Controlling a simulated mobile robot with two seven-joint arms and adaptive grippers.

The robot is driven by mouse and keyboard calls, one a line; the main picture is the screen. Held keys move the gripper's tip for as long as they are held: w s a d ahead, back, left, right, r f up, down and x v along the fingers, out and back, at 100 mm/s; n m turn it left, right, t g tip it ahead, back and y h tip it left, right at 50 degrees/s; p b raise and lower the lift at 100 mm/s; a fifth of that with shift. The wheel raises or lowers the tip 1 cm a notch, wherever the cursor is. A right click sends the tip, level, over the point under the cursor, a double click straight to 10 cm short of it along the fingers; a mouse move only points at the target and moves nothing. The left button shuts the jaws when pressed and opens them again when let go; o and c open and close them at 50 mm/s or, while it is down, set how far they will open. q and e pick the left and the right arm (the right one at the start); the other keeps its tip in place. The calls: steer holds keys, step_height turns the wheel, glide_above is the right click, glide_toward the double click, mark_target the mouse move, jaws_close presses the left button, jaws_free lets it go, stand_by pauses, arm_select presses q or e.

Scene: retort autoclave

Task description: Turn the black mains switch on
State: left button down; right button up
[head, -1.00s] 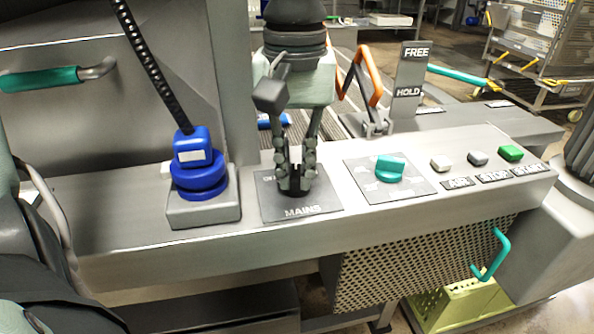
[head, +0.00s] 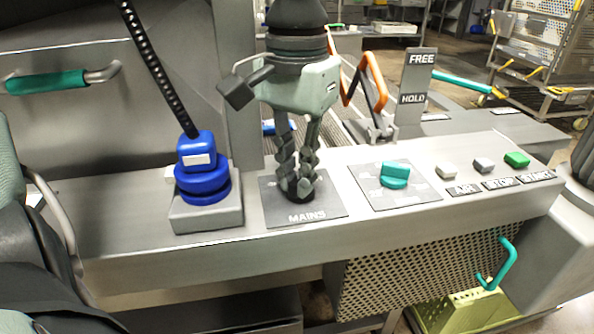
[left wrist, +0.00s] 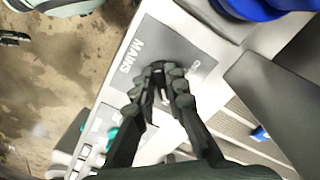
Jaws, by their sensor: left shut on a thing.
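The black mains switch (head: 294,197) sits on the grey plate marked MAINS (head: 330,208), and my left gripper's fingers hide most of it. My left gripper (head: 297,188) points down from above and is shut on the switch. In the left wrist view the fingertips (left wrist: 160,76) close around the dark knob next to the word MAINS. The plate's upper lettering is partly covered, so the switch's setting cannot be read. My right gripper is not in view.
A blue plug (head: 201,172) with a black cable stands left of the plate. A teal knob (head: 394,174) is to the right, then white, grey and green buttons (head: 517,159). An orange-handled lever (head: 370,90) stands behind, beside the FREE/HOLD post (head: 415,85).

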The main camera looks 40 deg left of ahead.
mark_target(297, 180)
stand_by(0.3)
arm_select(q)
steer(key=c, duration=1.6)
jaws_free()
steer(key=shift+o, duration=0.2)
steer(key=shift+r, duration=0.1)
step_height(297, 180, up, 12)
